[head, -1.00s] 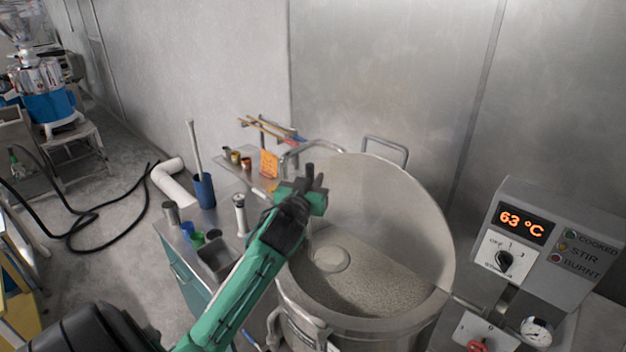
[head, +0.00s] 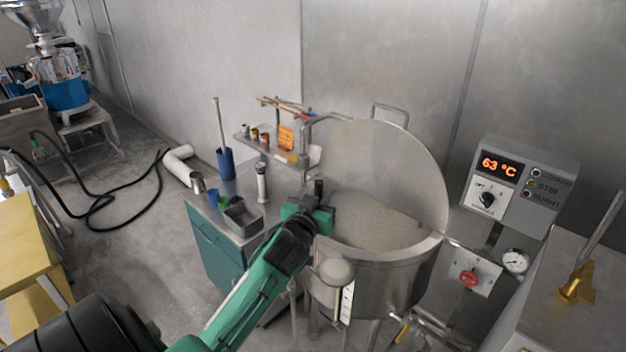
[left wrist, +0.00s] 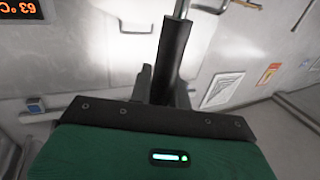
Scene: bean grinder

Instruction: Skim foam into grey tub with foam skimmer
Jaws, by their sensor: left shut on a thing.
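My left gripper (head: 318,207) is shut on the dark handle of the foam skimmer; the handle (left wrist: 172,50) stands up out of the jaws in the left wrist view. The skimmer's round, pale disc (head: 337,271) hangs below the gripper, in front of the kettle's near left wall in the head view. I cannot tell whether foam lies on it. The steel kettle (head: 385,285) has its round lid raised and holds a pale, speckled surface of foam (head: 375,222). The grey tub (head: 243,218) sits on the side counter, left of my gripper. My right gripper is not in view.
The side counter also bears a blue holder (head: 226,163), a steel cylinder (head: 262,183) and small cups. A shelf (head: 314,156) stands behind. The control box (head: 520,185) reads 63 °C. A yellow table (head: 25,240) is at the left; floor between is clear, with a black hose.

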